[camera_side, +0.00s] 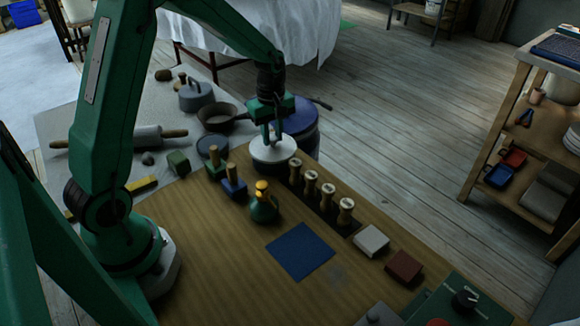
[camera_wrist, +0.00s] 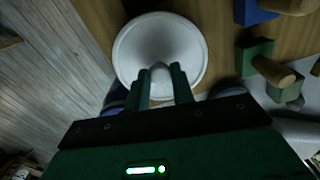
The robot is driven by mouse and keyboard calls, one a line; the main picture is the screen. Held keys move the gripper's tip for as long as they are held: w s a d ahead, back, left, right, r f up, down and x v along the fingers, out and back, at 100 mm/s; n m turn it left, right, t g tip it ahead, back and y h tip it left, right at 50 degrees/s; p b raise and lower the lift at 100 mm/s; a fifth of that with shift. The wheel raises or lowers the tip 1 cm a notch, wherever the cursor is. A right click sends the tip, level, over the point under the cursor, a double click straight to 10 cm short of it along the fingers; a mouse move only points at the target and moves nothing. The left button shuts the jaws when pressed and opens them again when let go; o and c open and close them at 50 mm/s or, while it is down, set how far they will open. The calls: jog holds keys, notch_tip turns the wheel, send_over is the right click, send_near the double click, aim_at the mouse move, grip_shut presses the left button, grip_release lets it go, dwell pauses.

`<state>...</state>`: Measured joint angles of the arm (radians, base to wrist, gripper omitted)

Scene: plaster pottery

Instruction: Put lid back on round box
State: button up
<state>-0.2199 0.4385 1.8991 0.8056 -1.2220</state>
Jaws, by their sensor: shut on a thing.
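My gripper (camera_side: 270,138) is shut on the knob of a round white lid (camera_side: 272,153). In the wrist view the lid (camera_wrist: 140,45) is a pale disc, with its knob (camera_wrist: 160,73) between my gripper's fingers (camera_wrist: 160,86).
A row of wooden-topped pegs (camera_side: 311,182) stands close right of the lid. A blue block with a wooden peg (camera_side: 234,187), a green bottle (camera_side: 263,206) and a pan (camera_side: 219,115) are nearby. A blue barrel (camera_side: 304,124) stands behind. A blue square (camera_side: 300,251) lies on the table.

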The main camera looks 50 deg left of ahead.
dwell(0.4)
jog(key=o, duration=1.5)
jog(key=shift+o, duration=0.2)
jog(key=shift+r, duration=0.1)
jog(key=shift+r, duration=3.4)
grip_shut()
jog(key=shift+f, duration=3.15)
